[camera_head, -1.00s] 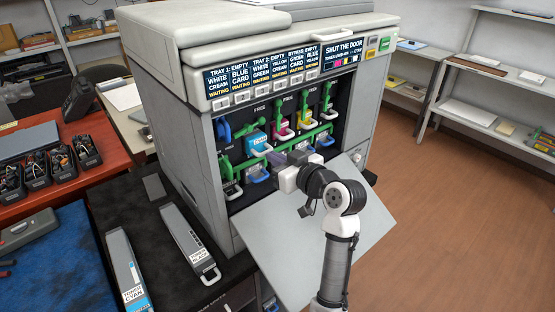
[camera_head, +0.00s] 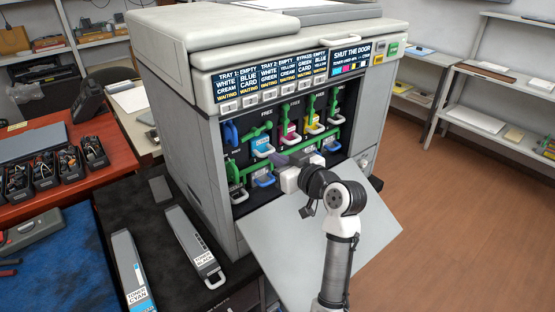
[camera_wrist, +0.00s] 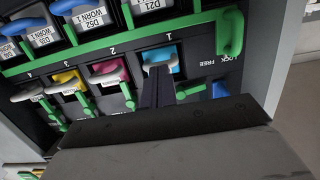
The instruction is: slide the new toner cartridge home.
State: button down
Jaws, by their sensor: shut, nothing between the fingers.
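The cyan toner cartridge (camera_head: 261,142) sits in slot 1 of the open printer, with its pale pull handle (camera_head: 265,152) facing out. In the wrist view its cyan face (camera_wrist: 174,58) shows behind the fingers. My gripper (camera_head: 280,160) is shut and empty, in front of the printer and a little right of and below the cyan cartridge. In the wrist view my dark fingertips (camera_wrist: 158,72) overlap the cyan cartridge's handle; I cannot tell whether they touch it. A green lever (camera_wrist: 230,32) stands beside the slot, near the printed words LOCK and FREE.
Magenta (camera_head: 291,128) and yellow (camera_head: 313,122) cartridges fill neighbouring slots. Blue-handled units sit in the other row. The grey door (camera_head: 320,240) hangs open below my arm. Cartridges labelled toner cyan (camera_head: 130,268) and toner black (camera_head: 194,244) lie on the black side table.

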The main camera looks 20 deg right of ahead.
jog(key=f+b+v, duration=0.1)
jog(key=v, duration=0.7)
jog(key=shift+f, duration=0.2)
jog(key=shift+s, duration=0.15)
